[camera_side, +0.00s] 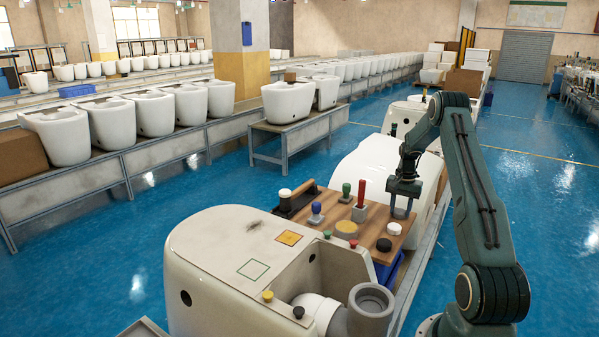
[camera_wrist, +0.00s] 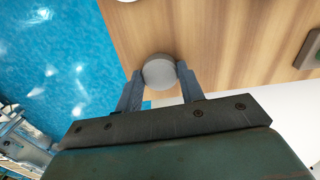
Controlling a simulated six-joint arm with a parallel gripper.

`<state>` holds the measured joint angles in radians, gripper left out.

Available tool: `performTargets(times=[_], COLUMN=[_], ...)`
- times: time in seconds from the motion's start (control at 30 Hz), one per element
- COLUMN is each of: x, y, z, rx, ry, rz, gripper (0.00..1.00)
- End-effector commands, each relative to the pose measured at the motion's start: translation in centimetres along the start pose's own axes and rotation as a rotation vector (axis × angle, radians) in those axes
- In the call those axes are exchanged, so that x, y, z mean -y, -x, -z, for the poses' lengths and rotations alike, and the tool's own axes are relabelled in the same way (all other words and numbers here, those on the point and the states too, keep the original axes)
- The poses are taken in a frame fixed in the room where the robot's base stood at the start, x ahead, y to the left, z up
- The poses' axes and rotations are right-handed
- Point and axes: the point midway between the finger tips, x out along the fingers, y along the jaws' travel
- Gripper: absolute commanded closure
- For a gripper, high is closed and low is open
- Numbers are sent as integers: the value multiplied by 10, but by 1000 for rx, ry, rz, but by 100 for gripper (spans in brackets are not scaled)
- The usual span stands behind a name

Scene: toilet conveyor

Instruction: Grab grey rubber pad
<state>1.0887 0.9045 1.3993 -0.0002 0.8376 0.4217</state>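The grey rubber pad, a small round grey disc (camera_wrist: 159,71), lies at the corner of a wooden board in the wrist view. My gripper (camera_wrist: 159,76) has its two fingers apart, one on each side of the pad. The fingertips are very close to the pad's sides; I cannot tell whether they touch it. In the side view my gripper (camera_side: 402,213) points down at the far right corner of the board (camera_side: 318,228). The pad is too small there to make out clearly.
A white cap (camera_side: 394,229) and a black knob (camera_side: 384,244) stand near the gripper on the board. A red-handled stamp (camera_side: 360,205), a green one (camera_side: 346,192) and a blue one (camera_side: 316,212) stand further left. White ceramic (camera_side: 365,165) lies behind the board.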

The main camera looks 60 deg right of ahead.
Motion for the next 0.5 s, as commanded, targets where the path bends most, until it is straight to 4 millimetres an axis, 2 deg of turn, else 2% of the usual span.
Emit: performTargets(times=[0.33,0.5], x=[0,0], y=[2,10], z=[0,1], rx=[-1,-2], ry=[0,0], rz=[0,1], gripper=[84,84])
